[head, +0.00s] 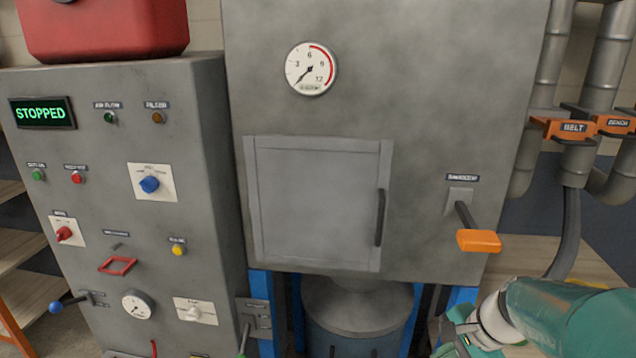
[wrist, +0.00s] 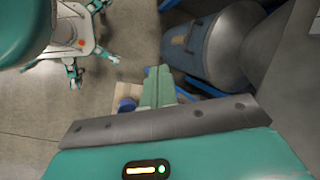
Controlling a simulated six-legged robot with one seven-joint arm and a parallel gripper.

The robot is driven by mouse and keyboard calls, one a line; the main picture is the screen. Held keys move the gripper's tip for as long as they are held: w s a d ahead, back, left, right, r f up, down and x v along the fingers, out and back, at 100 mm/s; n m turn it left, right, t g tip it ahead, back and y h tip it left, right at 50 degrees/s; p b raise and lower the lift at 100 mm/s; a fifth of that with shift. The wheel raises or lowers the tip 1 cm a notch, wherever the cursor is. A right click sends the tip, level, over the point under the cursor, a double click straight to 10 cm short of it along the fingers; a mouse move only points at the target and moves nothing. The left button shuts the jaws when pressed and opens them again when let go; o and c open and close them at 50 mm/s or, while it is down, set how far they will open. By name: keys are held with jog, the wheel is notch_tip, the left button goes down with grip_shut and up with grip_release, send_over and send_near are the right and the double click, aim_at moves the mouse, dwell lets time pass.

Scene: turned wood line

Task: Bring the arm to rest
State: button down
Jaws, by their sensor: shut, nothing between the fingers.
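My arm (head: 560,315) reaches in from the lower right of the head view, below the orange-handled lever. In the wrist view my gripper (wrist: 159,88) has its two green fingers together, with nothing between them. The fingers point over the floor, close in the picture to a grey-blue drum (wrist: 205,55). I see no contact with anything.
A grey control cabinet (head: 130,210) shows STOPPED on its display (head: 42,113). A large grey housing (head: 420,110) has a closed door (head: 315,205), a dial gauge (head: 311,69) and the orange-handled lever (head: 479,241). Pipes stand at the right. Bare floor (wrist: 60,100) shows left of the fingers.

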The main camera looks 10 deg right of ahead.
jog(key=s+a+r+n+t+h, duration=0.1)
jog(key=s+a+r+n+h, duration=0.1)
jog(key=a+r+n, duration=0.3)
jog(key=s+a+r+n+t+h, duration=0.1)
jog(key=s+a+r+n, duration=0.3)
jog(key=a+n, duration=0.4)
jog(key=shift+s+a+r+n+h, duration=0.4)
jog(key=shift+r+n, duration=0.1)
jog(key=shift+n, duration=0.4)
jog(key=c, duration=2.2)
grip_release()
